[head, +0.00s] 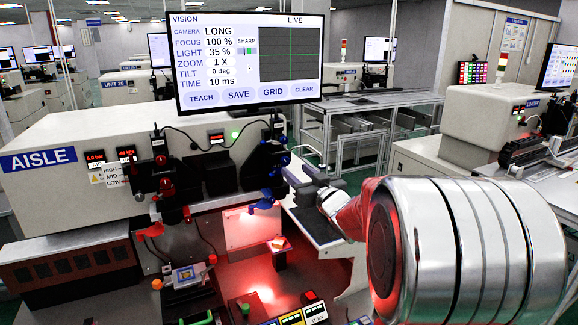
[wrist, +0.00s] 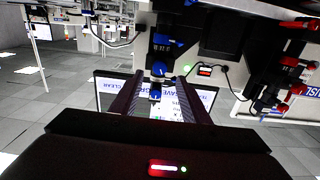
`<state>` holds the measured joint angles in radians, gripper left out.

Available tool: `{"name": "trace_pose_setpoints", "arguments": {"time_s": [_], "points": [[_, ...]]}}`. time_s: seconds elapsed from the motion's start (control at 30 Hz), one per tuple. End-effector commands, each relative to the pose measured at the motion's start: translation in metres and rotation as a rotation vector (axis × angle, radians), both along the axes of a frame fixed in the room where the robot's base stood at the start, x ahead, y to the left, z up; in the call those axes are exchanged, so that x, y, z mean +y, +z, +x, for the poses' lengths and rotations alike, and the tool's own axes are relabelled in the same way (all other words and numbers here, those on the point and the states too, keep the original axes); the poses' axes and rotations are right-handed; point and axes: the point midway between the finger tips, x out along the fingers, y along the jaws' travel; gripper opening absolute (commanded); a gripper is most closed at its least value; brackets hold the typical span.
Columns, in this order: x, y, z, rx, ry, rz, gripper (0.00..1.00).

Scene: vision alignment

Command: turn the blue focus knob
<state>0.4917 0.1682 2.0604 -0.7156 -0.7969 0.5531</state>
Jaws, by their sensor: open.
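Several blue knobs sit on the dark camera column in the middle; I cannot tell by a label which one sets focus. One blue knob (head: 285,159) faces my gripper (head: 297,174), which reaches in from the right. In the wrist view, my gripper (wrist: 161,76) has its two dark fingers apart. A blue knob (wrist: 159,69) shows between the fingertips, and a small blue part shows lower between the fingers. Whether the fingers touch it I cannot tell. The monitor (head: 250,60) reads focus 100 %, with a SHARP bar beside it.
A second column with red knobs (head: 166,188) stands to the left. A red-lit work area with a small stand (head: 279,257) lies below the blue column. A grey bench (head: 375,100) stands behind. My arm fills the lower right.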

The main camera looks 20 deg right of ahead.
Motion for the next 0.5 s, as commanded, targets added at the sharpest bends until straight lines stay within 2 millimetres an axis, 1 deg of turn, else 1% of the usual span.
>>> {"name": "trace_pose_setpoints", "arguments": {"time_s": [0.03,0.3,0.5], "points": [[0.001,0.0,0.008,0.0,0.002,0.001,0.42],[0.0,-0.001,0.045,0.0,0.001,0.001,0.42],[0.0,0.0,0.061,0.0,0.0,0.001,0.42]]}}
